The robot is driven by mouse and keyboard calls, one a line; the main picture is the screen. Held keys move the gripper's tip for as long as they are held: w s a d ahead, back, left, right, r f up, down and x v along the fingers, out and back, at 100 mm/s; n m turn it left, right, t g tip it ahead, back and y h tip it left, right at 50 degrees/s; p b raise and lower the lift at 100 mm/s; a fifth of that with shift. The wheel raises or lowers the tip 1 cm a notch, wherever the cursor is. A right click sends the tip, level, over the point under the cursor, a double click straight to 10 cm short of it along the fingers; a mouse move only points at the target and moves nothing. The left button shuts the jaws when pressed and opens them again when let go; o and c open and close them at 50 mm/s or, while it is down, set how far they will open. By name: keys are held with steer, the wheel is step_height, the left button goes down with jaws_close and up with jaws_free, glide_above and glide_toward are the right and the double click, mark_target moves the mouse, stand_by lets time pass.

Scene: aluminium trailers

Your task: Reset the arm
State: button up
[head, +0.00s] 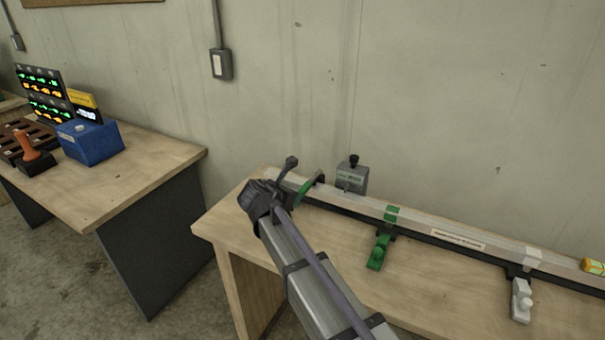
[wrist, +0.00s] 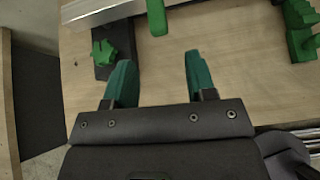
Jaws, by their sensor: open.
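My gripper (wrist: 160,80) shows in the wrist view with its two teal fingers apart and nothing between them. It is over the wooden bench, in front of a green bar (wrist: 157,17) and a green knob (wrist: 103,53). In the head view my arm reaches from the bottom edge to the left end of the bench (head: 232,222). My gripper's fingers cannot be made out there; the arm seems to hide them.
A long rail (head: 440,238) lies along the bench, with a green clamp (head: 379,252), a white clamp (head: 521,300) and a grey box (head: 352,178) by it. A second table (head: 150,180) at left bears a blue box (head: 90,142). A gap separates the tables.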

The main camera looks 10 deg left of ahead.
steer(key=s+d+f+m+g+y, duration=0.1)
steer(key=s+d+f+m+g, duration=0.1)
steer(key=s+d+m, duration=0.5)
steer(key=s+d+f+m+g+y, duration=0.1)
steer(key=s+d+f+m+g, duration=0.2)
steer(key=d+m, duration=1.1)
steer(key=s+d+f+m+g+y, duration=0.1)
steer(key=s+d+m+g, duration=0.4)
steer(key=s+d+m, duration=0.6)
steer(key=s+d+f, duration=0.1)
steer(key=d, duration=0.2)
steer(key=shift+s+d+f+g, duration=0.2)
steer(key=shift+d+f+g, duration=0.05)
steer(key=shift+d+g, duration=0.15)
